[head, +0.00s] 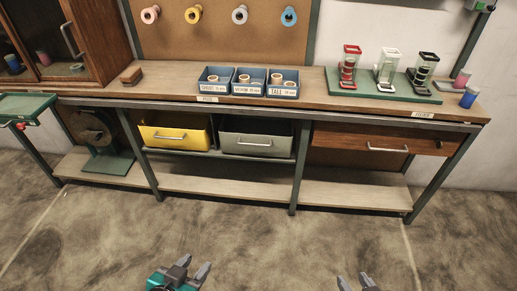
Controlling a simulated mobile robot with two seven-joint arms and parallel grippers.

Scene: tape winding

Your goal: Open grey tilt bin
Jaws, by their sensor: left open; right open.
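The grey tilt bin (258,137) sits under the workbench, right of a yellow bin (178,134). It has a light bar handle (254,143) across its front. Its front looks close to upright, and a dark gap shows above it. My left gripper (194,268) is open and empty at the bottom of the view, over the floor and well short of the bench. My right gripper (356,281) is open and empty at the bottom right, partly cut off by the frame edge. Both are far from the bin and touch nothing.
The wooden workbench (310,100) carries blue boxes (247,90) and a green tray (395,92). A wooden drawer (380,142) is right of the grey bin. A lower shelf (228,188) and metal legs stand below. The floor (270,232) ahead is clear.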

